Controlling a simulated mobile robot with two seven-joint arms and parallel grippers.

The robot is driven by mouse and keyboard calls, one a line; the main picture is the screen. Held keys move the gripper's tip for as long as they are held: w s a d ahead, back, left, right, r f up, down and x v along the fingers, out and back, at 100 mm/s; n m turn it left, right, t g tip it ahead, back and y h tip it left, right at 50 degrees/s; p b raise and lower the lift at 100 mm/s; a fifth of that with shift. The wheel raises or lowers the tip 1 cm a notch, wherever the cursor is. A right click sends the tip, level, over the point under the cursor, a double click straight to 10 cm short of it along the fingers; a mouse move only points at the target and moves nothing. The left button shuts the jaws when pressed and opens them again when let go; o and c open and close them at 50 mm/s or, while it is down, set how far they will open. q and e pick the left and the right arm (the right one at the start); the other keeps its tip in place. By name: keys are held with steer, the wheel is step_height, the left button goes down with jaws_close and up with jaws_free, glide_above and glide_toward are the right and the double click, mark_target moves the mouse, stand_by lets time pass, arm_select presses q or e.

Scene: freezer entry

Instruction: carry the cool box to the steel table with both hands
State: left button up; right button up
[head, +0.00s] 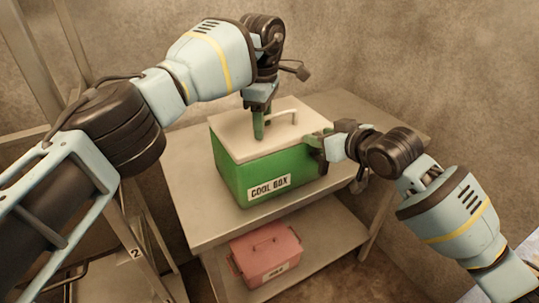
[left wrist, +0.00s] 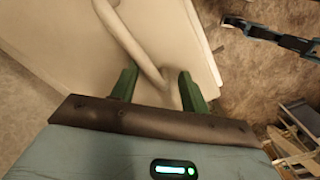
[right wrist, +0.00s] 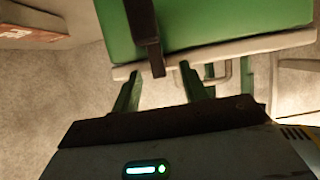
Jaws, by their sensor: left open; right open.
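The green cool box (head: 240,183), with a cream lid and a "COOL BOX" label, stands upright on a steel-coloured table (head: 190,205). A pale bar handle (head: 283,113) is on its lid. My left gripper (head: 261,130) is open, pointing down over the lid. In the left wrist view the lid handle (left wrist: 140,52) passes between its open fingers (left wrist: 157,90). My right gripper (head: 322,150) is open at the box's right side. The right wrist view shows its fingers (right wrist: 162,92) near the lid edge (right wrist: 240,48), beside a dark strap-like part (right wrist: 143,25). Contact there is unclear.
A red lidded box (head: 263,258) sits on the table's lower shelf (head: 320,240). A metal frame with a "2" tag (head: 135,253) stands close on the left. Bare walls are behind the table. Some table top is free right of the box.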

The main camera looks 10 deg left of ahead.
arm_select(q)
steer(key=shift+c, duration=0.2)
arm_select(e)
steer(key=shift+c, duration=0.2)
arm_select(q)
jaws_close()
arm_select(e)
jaws_close()
arm_select(q)
steer(key=shift+d, duration=0.15)
stand_by(0.6)
steer(key=shift+r, duration=0.3)
arm_select(e)
steer(key=shift+r, duration=0.4)
